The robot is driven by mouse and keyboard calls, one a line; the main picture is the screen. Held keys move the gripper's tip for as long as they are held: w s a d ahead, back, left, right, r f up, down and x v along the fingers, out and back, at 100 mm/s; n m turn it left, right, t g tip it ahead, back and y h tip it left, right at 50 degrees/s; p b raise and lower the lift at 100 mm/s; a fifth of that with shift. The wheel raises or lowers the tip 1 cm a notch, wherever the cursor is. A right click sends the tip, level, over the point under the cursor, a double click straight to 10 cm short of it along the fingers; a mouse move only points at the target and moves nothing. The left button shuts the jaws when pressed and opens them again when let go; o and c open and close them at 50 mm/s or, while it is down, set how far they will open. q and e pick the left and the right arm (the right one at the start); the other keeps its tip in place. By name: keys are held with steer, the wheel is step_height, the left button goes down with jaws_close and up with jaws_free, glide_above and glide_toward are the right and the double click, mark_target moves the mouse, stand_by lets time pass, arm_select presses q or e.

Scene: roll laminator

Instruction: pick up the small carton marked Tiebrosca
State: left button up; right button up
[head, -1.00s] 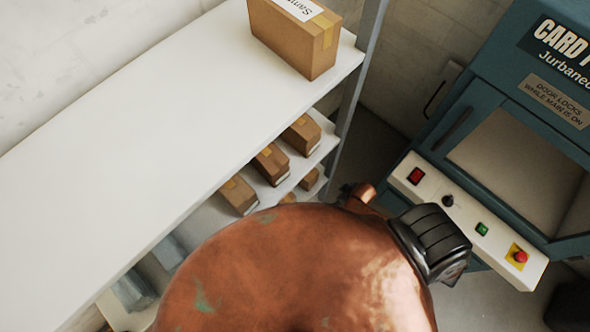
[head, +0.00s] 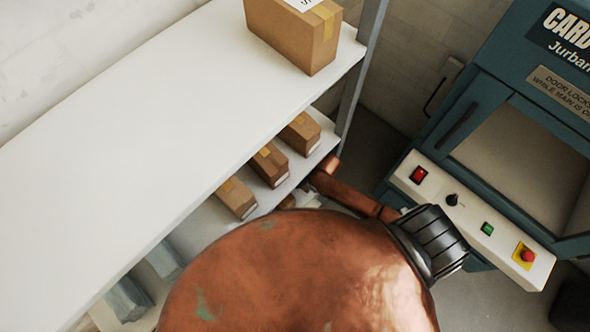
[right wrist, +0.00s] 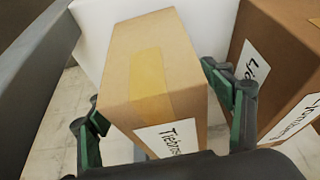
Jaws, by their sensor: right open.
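The small carton marked Tiebrosca (right wrist: 160,75) stands in the middle of the right wrist view, light brown with a yellow tape strip. Its white label (right wrist: 170,138) faces me, its end cut off by my gripper body. My right gripper (right wrist: 162,108) is open, with one green-and-black finger on each side of the carton. I cannot tell whether the fingers touch it. In the head view my right arm reaches towards the lower shelves, and I cannot pick out this carton there. My left gripper is not in view.
In the head view, several cartons (head: 270,164) line a shelf (head: 210,222) below the white top shelf (head: 150,150). A big carton (head: 293,35) sits on top. A teal machine (head: 480,110) stands right.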

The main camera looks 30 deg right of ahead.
steer(key=shift+w+a, duration=0.2)
steer(key=shift+w, duration=0.3)
steer(key=shift+w+a, duration=0.2)
steer(key=shift+w, duration=0.3)
steer(key=w, duration=0.1)
steer(key=w+a, duration=0.1)
steer(key=w+b, duration=0.1)
steer(key=shift+w+a, duration=0.2)
steer(key=shift+a, duration=0.1)
steer(key=shift+b+x, duration=0.55)
steer(key=shift+x, duration=1)
steer(key=shift+s, duration=0.1)
steer(key=shift+c, duration=0.7)
steer(key=shift+r, duration=0.1)
steer(key=c, duration=1.4)
